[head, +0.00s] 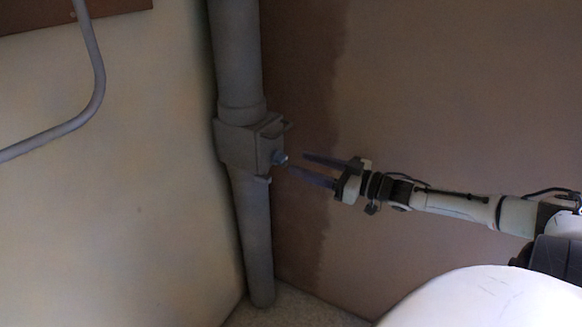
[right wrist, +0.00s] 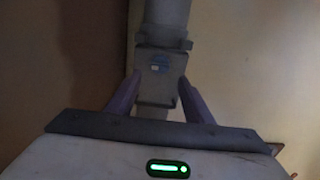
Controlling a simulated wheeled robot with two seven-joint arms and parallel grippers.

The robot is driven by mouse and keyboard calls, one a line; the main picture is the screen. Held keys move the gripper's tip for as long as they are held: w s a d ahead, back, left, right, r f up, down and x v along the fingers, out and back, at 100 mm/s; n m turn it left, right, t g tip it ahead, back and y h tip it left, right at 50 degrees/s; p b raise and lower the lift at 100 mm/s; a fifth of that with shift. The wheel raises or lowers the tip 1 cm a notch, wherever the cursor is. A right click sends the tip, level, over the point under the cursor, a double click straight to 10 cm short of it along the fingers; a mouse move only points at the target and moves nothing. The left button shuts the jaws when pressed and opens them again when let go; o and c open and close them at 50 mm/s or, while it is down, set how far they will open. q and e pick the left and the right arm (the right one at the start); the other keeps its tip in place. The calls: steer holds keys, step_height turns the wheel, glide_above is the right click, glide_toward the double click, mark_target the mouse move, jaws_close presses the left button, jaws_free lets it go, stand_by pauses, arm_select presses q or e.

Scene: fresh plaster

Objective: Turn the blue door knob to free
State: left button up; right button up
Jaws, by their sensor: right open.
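The small blue knob (head: 279,158) sticks out from the face of a grey box (head: 238,146) on the vertical pipe in the corner. My right gripper (head: 297,163) comes in from the right, open, with its two fingertips pointing at the knob and just short of it. In the right wrist view the blue knob (right wrist: 159,66) lies ahead, between and beyond the two open fingers (right wrist: 158,87). Nothing is between the fingers. The knob is too small to tell its turn position. My left gripper is not in view.
The grey pipe (head: 257,240) runs down to the floor in the corner. A pale wall (head: 110,220) stands at left with a bent grey rail (head: 92,60). The brown wall (head: 440,110) at right has a darker patch beside the pipe. Space around my right arm looks clear.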

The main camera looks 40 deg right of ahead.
mark_target(284, 159)
steer(key=shift+b+x, duration=0.85)
steer(key=shift+x, duration=1.55)
steer(key=shift+c, duration=0.2)
steer(key=c, duration=1)
